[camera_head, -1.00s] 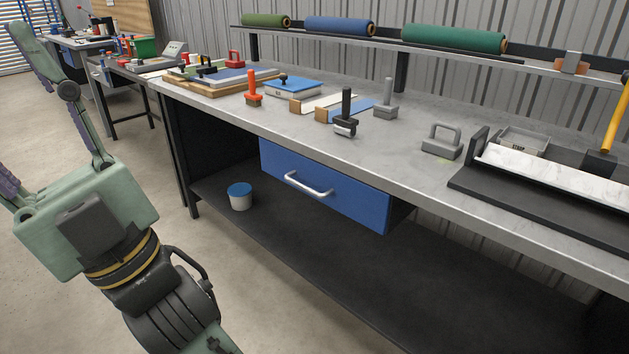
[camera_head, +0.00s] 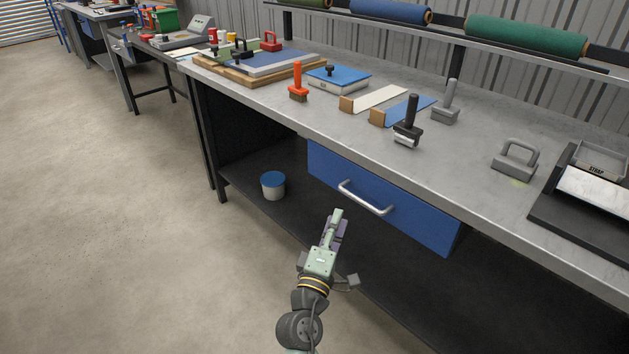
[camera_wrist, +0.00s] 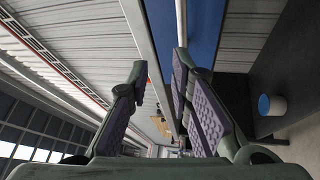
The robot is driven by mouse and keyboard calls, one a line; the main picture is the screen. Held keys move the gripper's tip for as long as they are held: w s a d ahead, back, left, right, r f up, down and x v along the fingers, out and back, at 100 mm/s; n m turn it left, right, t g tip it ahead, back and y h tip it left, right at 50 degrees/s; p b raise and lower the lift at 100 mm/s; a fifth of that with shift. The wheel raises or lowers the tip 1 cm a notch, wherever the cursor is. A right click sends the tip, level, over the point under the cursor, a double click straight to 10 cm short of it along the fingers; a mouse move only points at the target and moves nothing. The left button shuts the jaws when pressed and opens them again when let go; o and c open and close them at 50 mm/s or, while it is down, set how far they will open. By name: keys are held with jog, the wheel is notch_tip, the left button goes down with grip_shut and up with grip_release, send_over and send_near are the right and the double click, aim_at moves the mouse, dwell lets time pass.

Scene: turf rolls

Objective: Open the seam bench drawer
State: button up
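The blue drawer (camera_head: 420,222) hangs under the bench top, and its front looks shut. Its silver bar handle (camera_head: 368,199) runs across the front. My gripper (camera_head: 336,217) is in front of the drawer, by the left end of the handle in the head view; the exact gap is hard to judge. In the wrist view my gripper (camera_wrist: 158,82) is open, its purple-padded fingers apart with nothing held. There the handle (camera_wrist: 181,22) stands upright ahead, near the right finger, in front of the blue drawer (camera_wrist: 205,30).
The bench top (camera_head: 455,150) overhangs the drawer and bears several hand tools. A pot with a blue lid (camera_head: 273,185) stands on the dark lower shelf (camera_head: 310,170), left of the drawer. The floor in front is clear.

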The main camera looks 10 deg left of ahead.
aim_at(359, 200)
jog(key=shift+n+g+h, duration=0.4)
jog(key=shift+h, duration=0.3)
jog(key=w+d+p, duration=0.1)
jog(key=w, duration=0.2)
jog(key=w+d+p, duration=0.1)
jog(key=w+d, duration=0.1)
jog(key=w+d+p, duration=0.1)
jog(key=w, duration=0.2)
jog(key=shift+w+d+f+p, duration=0.15)
jog(key=shift+w+f+p, duration=0.2)
jog(key=shift+f, duration=0.05)
jog(key=shift+w+d, duration=0.1)
jog(key=shift+w, duration=0.55)
jog(key=shift+c, duration=0.4)
grip_shut()
